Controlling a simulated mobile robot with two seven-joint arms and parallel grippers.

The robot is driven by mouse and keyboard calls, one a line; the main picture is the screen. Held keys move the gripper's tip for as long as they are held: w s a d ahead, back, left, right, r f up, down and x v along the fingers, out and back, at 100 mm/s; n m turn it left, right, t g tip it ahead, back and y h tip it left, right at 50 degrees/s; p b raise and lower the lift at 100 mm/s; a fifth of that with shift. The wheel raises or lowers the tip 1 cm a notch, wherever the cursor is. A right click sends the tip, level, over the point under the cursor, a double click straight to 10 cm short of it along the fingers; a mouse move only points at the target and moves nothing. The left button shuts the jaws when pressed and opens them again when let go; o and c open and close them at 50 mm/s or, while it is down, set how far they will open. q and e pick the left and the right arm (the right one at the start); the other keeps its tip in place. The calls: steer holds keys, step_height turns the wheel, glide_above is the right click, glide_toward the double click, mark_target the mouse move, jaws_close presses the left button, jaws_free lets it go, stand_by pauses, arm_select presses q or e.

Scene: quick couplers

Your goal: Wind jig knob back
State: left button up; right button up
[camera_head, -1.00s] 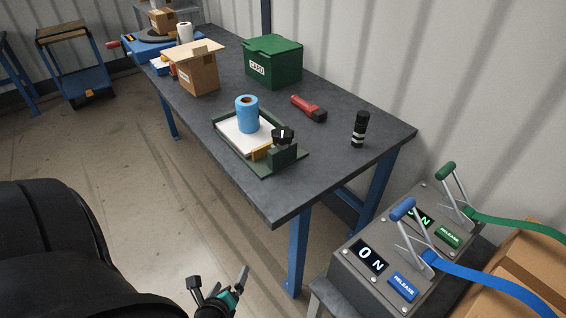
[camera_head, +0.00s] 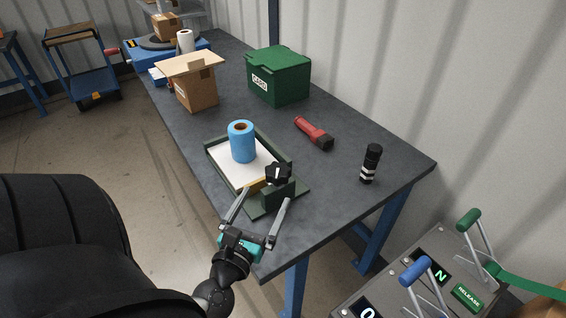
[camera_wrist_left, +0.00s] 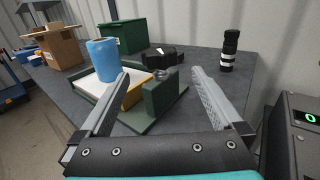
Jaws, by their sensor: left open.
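The jig (camera_head: 297,188) is a dark green tray-like frame on the grey workbench, with an upright green block at its near end. A blue roll (camera_head: 241,142) stands upright on a white sheet (camera_head: 222,161) inside the jig, with a yellow strip beside the block. My left gripper (camera_head: 263,200) is open and empty at the near edge of the jig, its fingers pointing toward the knob and apart from it. My right gripper is not in view.
A lever console (camera_head: 435,262) is at lower right. The bench's near right corner is clear.

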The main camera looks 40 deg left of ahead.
mark_target(282, 166)
arm_select(q)
steer(key=x, duration=1.1)
steer(key=shift+w+a, duration=0.2)
steer(key=shift+w, duration=0.35)
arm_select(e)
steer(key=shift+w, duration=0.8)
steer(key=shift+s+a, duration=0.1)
arm_select(q)
steer(key=shift+c, duration=0.6)
steer(key=c, duration=1.2)
